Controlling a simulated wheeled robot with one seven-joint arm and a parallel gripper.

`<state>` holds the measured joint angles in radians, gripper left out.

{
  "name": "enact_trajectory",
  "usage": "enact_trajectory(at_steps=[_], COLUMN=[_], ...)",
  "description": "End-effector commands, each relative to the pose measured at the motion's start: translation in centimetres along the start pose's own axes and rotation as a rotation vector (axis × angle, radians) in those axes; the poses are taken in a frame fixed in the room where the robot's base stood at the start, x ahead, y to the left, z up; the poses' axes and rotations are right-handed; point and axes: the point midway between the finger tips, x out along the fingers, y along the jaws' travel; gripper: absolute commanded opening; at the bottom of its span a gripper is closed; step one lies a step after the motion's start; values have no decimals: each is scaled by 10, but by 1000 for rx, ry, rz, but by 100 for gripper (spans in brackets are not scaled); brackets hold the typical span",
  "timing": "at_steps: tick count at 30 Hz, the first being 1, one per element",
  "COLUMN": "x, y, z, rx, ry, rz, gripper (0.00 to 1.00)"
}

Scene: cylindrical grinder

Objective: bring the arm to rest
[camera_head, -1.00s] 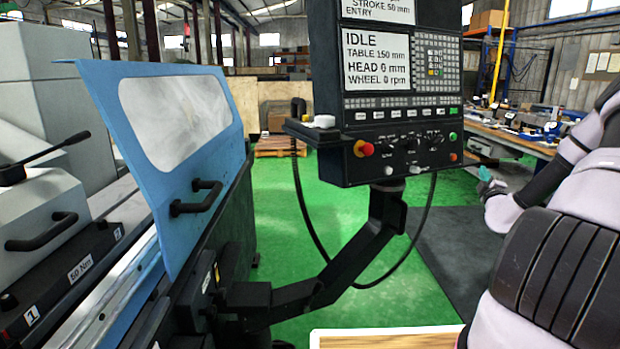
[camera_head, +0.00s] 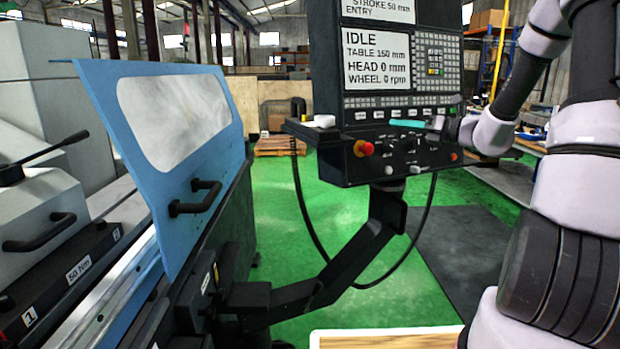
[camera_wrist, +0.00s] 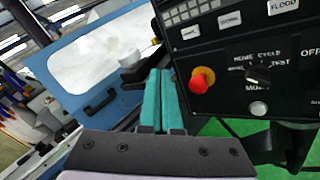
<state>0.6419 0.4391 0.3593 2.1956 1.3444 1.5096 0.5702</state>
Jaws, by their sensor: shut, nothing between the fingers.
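My arm rises at the right of the head view and bends over, with its end pointing left. My gripper (camera_head: 394,123) has teal fingers and is in front of the right lower part of the black control panel (camera_head: 345,166). In the wrist view the two teal fingers (camera_wrist: 162,82) lie side by side, shut with nothing between them. The red knob (camera_wrist: 202,80) of the panel is just right of the fingers there. I cannot tell whether the fingers touch the panel.
The blue guard door (camera_head: 110,110) with a window and black handle (camera_head: 195,198) stands at left. A light board edge (camera_head: 385,338) is at the bottom. Green floor (camera_head: 275,210) is open between door and panel.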

Motion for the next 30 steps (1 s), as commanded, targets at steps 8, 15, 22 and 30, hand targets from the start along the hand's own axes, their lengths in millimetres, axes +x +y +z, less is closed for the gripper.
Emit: enact_trajectory(at_steps=[8, 15, 22, 30], x=[-7, -59, -123, -172], y=[132, 196, 230, 245], z=[-56, -86, -86, -69], rx=[-676, -1278, -1856, -2300], ry=[501, 841, 1104, 1283], rz=[183, 340, 467, 536], gripper=[0, 0, 0, 0])
